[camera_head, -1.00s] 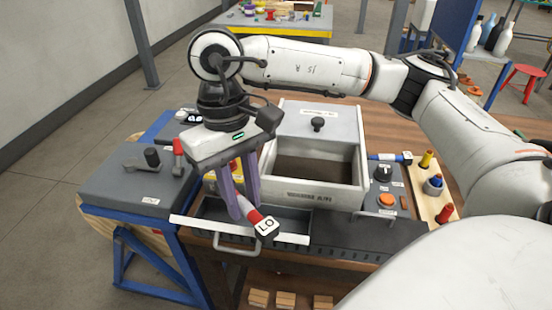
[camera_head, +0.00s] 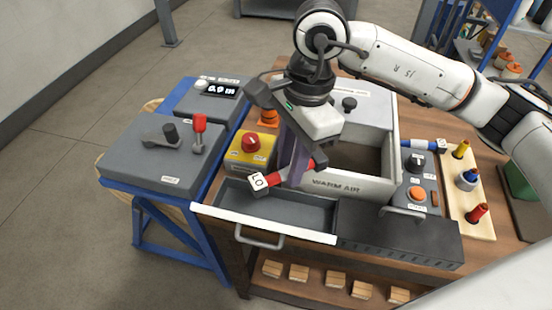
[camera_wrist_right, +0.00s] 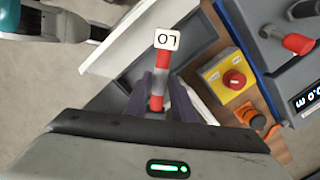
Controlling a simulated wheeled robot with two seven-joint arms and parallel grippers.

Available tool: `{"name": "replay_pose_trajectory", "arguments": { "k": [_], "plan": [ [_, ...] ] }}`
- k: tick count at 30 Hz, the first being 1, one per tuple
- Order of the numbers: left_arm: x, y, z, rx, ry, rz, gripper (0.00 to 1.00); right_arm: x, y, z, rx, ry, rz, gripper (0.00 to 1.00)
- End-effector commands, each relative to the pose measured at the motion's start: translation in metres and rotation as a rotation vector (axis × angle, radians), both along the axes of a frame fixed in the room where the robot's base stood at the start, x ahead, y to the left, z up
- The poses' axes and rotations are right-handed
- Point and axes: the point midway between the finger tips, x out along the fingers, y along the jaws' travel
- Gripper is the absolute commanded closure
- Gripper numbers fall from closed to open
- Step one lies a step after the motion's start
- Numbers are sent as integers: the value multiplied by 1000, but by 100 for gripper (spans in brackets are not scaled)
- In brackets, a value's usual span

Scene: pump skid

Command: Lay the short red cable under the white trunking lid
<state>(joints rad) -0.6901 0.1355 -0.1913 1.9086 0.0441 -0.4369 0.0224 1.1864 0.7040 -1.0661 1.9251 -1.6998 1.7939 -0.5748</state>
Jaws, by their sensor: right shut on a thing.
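A short red rod-like piece (camera_head: 277,179) with a grey middle band and a white end tag marked "LO" is the only short red cable-like thing I make out. My right gripper (camera_head: 297,174) is shut on it and holds it above the back of a grey open drawer (camera_head: 290,212), beside the "WARM AIR" box. In the right wrist view the red piece (camera_wrist_right: 164,60) sits between the fingers (camera_wrist_right: 158,84), tag outward. I cannot identify a white trunking lid; the drawer has a white front edge (camera_head: 262,224). My left gripper is not in view.
The "WARM AIR" box (camera_head: 350,186) stands right behind the drawer. A yellow box with a red button (camera_head: 250,145) is left of it. A grey panel with a red lever (camera_head: 199,130) is further left.

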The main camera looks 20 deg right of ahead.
Motion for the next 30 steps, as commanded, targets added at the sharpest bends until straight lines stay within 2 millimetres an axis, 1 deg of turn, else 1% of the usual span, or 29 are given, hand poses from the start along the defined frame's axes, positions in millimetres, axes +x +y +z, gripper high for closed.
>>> {"name": "replay_pose_trajectory", "arguments": {
  "k": [1,3,6,9,12,15,20,26,30],
  "plan": [
    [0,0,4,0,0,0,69,0,6,1,2,2,-113,98],
    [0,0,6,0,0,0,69,2,12,0,2,2,-272,98],
    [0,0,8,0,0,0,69,4,19,-1,1,2,-464,98],
    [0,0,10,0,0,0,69,6,23,-2,0,2,-604,98],
    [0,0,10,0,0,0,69,7,26,-2,0,1,-689,98],
    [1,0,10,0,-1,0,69,8,26,-4,0,1,-728,98],
    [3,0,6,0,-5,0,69,8,26,-11,-1,2,-734,98],
    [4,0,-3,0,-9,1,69,8,26,-30,-1,2,-732,98],
    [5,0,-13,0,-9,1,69,7,26,-47,-2,2,-732,98]
  ]
}}
